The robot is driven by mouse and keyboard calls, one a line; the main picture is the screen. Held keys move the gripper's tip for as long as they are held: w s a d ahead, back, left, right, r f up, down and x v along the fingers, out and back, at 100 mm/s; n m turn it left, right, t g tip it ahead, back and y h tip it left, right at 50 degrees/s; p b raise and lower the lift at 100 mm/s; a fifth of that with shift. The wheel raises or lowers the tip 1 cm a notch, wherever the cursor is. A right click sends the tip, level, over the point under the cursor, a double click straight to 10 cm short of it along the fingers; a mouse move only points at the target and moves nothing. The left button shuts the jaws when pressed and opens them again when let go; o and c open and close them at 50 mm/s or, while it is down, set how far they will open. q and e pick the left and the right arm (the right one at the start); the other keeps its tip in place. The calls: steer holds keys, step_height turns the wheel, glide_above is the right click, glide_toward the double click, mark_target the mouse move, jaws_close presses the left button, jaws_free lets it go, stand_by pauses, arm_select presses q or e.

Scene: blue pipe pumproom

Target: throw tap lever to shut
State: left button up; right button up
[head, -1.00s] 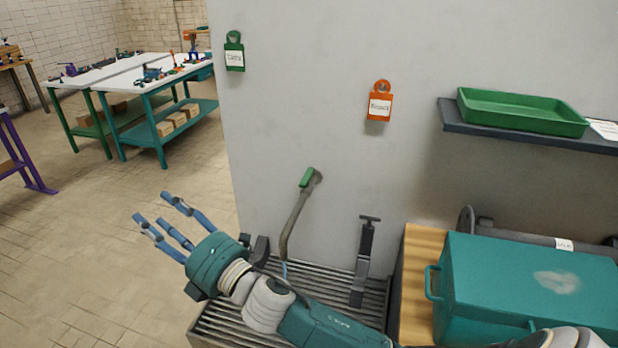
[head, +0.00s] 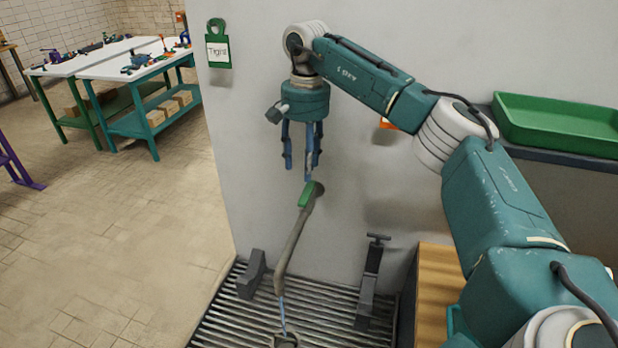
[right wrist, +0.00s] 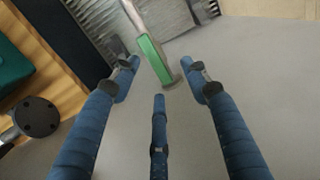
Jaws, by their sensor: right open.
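The tap has a green lever (head: 306,194) on top of a grey curved spout (head: 293,240) that comes out of the wall. A thin stream of water (head: 282,312) runs from the spout's end to the grate. My right gripper (head: 302,170) points down just above the lever, its blue fingers spread and empty. In the right wrist view, the green lever (right wrist: 154,59) lies beyond and between the open fingertips (right wrist: 165,85). I cannot tell whether any finger touches it. My left gripper is not in view.
A slatted metal drain grate (head: 315,318) lies below the tap, with dark brackets (head: 372,275) standing on it. A green tag (head: 217,48) hangs on the wall at left. A green tray (head: 560,122) sits on a shelf at right.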

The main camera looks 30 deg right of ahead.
mark_target(310, 191)
steer(key=shift+d+r, duration=0.4)
steer(key=shift+d, duration=0.3)
steer(key=shift+s+r, duration=0.1)
steer(key=shift+s, duration=0.15)
steer(key=shift+s+a+f+p, duration=0.15)
steer(key=shift+s+f+p, duration=0.1)
steer(key=shift+f, duration=0.15)
steer(key=shift+s+a+f+p, duration=0.1)
steer(key=shift+s+a+f, duration=0.05)
steer(key=shift+s+f, duration=0.15)
step_height(310, 191, down, 4)
steer(key=shift+w+r+p, duration=0.1)
steer(key=shift+r+p, duration=0.1)
steer(key=shift+p, duration=0.25)
steer(key=f, duration=0.3)
steer(key=shift+w+d+p, duration=0.1)
steer(key=shift+w+p, duration=0.1)
steer(key=shift+p, duration=0.2)
steer(key=shift+f, duration=1.15)
steer(key=c, duration=0.3)
jaws_close()
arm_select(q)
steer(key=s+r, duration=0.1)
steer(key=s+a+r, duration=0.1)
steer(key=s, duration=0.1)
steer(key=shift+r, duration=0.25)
